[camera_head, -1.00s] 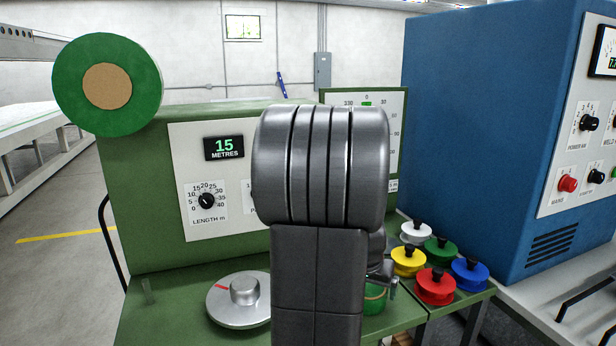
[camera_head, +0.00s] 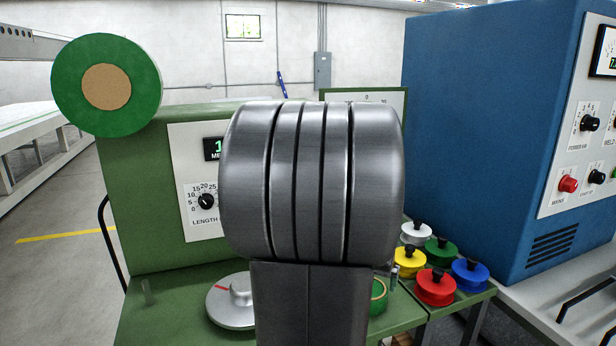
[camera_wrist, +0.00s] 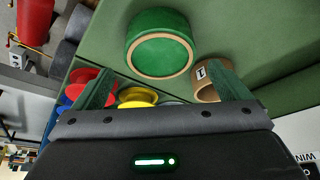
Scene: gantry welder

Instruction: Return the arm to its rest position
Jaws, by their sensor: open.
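My arm covers the middle of the head view, in front of the green machine, and hides my gripper there. In the wrist view my gripper (camera_wrist: 165,90) shows with its two fingers spread wide apart and nothing between them. A green roll with a tan core (camera_wrist: 160,45) lies beyond the fingertips on the green bench, apart from them. In the head view only a slice of this green roll (camera_head: 378,296) shows to the right of my arm.
The green machine (camera_head: 150,190) carries a large green disc (camera_head: 106,85). A silver dial (camera_head: 228,302) sits on the green bench. Several coloured spools, including a red one (camera_head: 436,288), stand at right. A blue cabinet (camera_head: 490,130) rises behind them. Floor at left is open.

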